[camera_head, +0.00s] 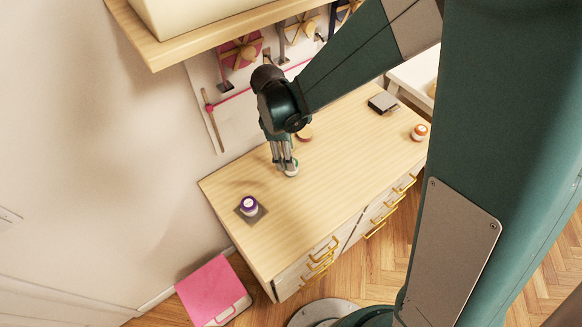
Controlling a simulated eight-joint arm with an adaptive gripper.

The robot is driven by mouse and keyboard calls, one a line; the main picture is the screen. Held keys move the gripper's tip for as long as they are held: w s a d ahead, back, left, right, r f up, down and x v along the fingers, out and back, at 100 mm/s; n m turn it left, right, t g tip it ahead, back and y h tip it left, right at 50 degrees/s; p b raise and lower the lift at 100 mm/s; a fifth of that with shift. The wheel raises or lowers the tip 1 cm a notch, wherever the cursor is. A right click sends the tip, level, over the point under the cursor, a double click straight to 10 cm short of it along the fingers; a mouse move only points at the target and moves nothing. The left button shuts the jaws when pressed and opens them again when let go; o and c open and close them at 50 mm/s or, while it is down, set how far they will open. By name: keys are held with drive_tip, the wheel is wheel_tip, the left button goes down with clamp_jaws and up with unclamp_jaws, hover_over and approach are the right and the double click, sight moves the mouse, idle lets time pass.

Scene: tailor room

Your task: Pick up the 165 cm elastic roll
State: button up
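My gripper (284,160) points down over the wooden table, with its fingers at a small white and green roll (292,171). The fingers partly cover this roll, and I cannot tell whether they grip it or only stand around it. A white and orange roll (419,132) stands near the table's right end. No length label is readable, so I cannot tell which roll is the 165 cm elastic.
The table (300,220) has drawers with yellow handles. A shelf (190,45) overhangs the back. A pink-topped box (213,288) stands on the floor. The front table area is clear.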

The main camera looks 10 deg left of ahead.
drive_tip(key=shift+d+f, duration=0.1)
drive_tip(key=shift+f, duration=0.35)
drive_tip(key=shift+f, duration=0.1)
drive_tip(key=shift+d+f, duration=0.2)
drive_tip(key=shift+f, duration=0.6)
drive_tip(key=shift+d+f, duration=0.15)
drive_tip(key=shift+f, duration=0.7)
drive_tip(key=shift+d+f, duration=0.2)
drive_tip(key=shift+f, duration=0.6)
drive_tip(key=c, duration=1)
